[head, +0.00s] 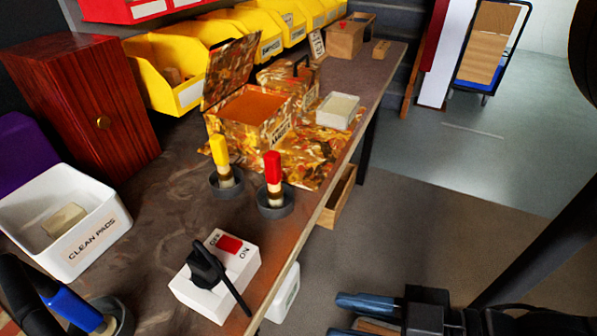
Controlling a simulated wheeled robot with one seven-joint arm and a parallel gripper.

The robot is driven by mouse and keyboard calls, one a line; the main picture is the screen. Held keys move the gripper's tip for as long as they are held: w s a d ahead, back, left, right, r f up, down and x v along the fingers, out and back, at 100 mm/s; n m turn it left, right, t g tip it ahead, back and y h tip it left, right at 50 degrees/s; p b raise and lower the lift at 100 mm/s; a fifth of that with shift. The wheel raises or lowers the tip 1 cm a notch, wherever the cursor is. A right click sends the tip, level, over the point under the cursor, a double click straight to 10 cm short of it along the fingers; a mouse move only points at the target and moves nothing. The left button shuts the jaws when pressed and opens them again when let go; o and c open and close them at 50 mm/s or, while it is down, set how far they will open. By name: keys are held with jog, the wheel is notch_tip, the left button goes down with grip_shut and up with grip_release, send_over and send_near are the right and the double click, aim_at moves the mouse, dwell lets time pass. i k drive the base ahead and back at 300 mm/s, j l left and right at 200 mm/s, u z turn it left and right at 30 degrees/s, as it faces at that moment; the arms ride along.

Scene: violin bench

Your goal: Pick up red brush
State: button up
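The red brush (273,168) stands upright in a dark grey round holder (276,208) near the bench's right edge. Its red handle is up, and its lower end is hidden in the holder. My gripper (349,317) is at the bottom of the head view, to the right of the bench edge and well apart from the brush. Its two blue fingers point left with a gap between them, so it looks open, and I see nothing held. The lower finger is partly cut off by the frame.
A yellow brush (221,155) stands in a similar holder just left. A white switch box (216,275) with a black lever is in front. A patterned open box (248,115) on a patterned cloth is behind. A white pad bin (65,225) stands left. An open drawer (338,197) juts out at the bench's right side.

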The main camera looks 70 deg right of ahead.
aim_at(271, 159)
jog(key=i+z, duration=0.1)
jog(key=z, duration=0.25)
jog(key=i+j+z, duration=0.1)
jog(key=z, duration=0.2)
jog(key=i+j, duration=0.1)
jog(key=i, duration=0.15)
jog(key=k+j+u, duration=0.15)
jog(key=j, duration=0.15)
jog(key=j+u, duration=0.15)
jog(key=u, duration=0.3)
jog(key=k+j, duration=0.05)
